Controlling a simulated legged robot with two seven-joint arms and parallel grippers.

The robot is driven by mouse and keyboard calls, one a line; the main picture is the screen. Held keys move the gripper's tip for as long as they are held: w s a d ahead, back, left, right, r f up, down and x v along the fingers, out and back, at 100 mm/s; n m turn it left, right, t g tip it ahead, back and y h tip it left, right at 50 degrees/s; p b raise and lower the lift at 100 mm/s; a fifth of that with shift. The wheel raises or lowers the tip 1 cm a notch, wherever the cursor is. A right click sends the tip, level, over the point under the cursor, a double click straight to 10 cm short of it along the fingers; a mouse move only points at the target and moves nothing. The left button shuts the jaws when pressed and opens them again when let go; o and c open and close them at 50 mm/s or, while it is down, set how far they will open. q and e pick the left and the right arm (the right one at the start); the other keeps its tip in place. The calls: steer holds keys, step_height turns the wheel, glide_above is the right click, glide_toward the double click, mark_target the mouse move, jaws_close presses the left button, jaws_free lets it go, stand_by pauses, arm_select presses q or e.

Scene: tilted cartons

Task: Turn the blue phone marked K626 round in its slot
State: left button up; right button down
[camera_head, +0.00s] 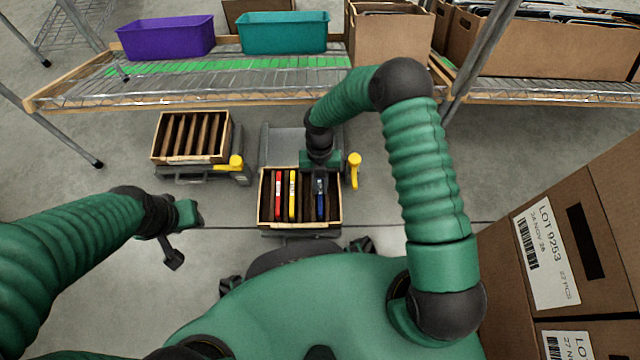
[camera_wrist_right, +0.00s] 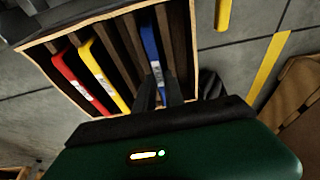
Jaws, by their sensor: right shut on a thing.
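The blue phone (camera_head: 321,206) stands in a right-hand slot of a slotted wooden carton (camera_head: 288,224) in front of me. Its marking is too small to read. My right gripper (camera_head: 320,176) reaches down over the carton from above and is shut on the blue phone. In the right wrist view the blue phone (camera_wrist_right: 151,48) runs up from between the two dark fingers (camera_wrist_right: 160,88), which hide part of it. My left gripper (camera_head: 180,232) is empty at the left, over the floor, away from the carton; its jaws are not clear.
A red phone (camera_head: 278,190) and a yellow phone (camera_head: 292,192) stand in left slots of the same carton. A second slotted carton (camera_head: 190,158) is at the left. Purple (camera_head: 166,38) and teal bins (camera_head: 284,34) stand on a wire shelf. Large cartons (camera_head: 590,250) are at right.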

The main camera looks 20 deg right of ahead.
steer(key=shift+f, duration=0.15)
stand_by(0.8)
steer(key=c, duration=1.3)
jaws_free()
steer(key=shift+c, duration=0.2)
steer(key=p+v, duration=0.9)
steer(key=v, duration=0.7)
steer(key=shift+w+r+p, duration=0.25)
steer(key=shift+r+p, duration=0.1)
steer(key=shift+p, duration=0.05)
step_height(320, 180, up, 7)
steer(key=p, duration=0.7)
